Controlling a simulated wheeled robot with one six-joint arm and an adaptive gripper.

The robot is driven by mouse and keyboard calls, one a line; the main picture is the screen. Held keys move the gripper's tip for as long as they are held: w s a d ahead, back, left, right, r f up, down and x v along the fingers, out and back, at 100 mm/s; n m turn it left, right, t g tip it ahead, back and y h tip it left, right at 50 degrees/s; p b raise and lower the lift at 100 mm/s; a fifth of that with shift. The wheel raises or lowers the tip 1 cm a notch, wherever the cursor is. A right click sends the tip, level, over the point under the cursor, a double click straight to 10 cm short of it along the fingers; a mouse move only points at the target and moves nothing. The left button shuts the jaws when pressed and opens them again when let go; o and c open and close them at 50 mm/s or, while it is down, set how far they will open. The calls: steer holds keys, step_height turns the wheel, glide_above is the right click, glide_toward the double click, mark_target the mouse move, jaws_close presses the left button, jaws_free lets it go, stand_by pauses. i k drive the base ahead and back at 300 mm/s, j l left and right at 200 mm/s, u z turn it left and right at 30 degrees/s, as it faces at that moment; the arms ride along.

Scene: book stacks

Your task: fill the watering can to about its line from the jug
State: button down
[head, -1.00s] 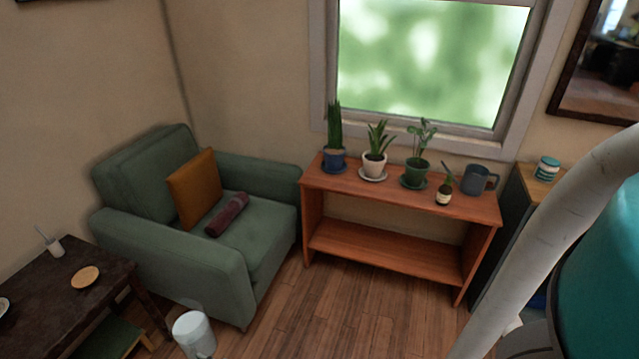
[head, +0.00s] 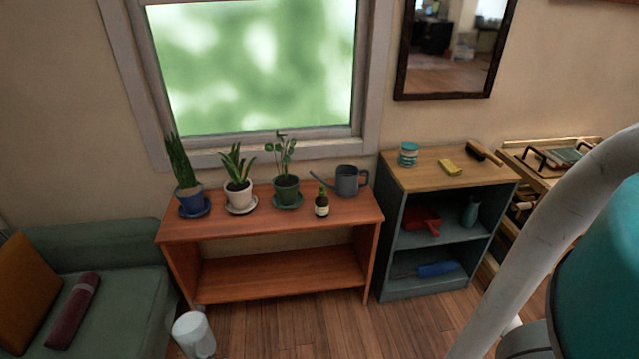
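The watering can (head: 348,181) is dark grey with a long spout pointing left. It stands at the right end of the orange-brown plant shelf (head: 225,227). Its fill line and water level cannot be made out. A small teal jug-like vessel (head: 469,213) stands on the middle shelf of the dark cabinet at right; I cannot tell if it is the jug. My gripper is not in view; only part of my arm shows at the right edge.
Potted plants in blue (head: 190,201), white (head: 238,194) and green (head: 287,190) pots and a small dark bottle (head: 322,203) share the shelf top. The cabinet (head: 397,167) holds a tin, a sponge and a brush. A white bin (head: 193,335) stands on the floor, left of open floor.

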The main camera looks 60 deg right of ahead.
mark_target(346, 186)
steer(key=i+j+z, duration=0.1)
steer(key=z, duration=1.65)
steer(key=j, duration=2.6)
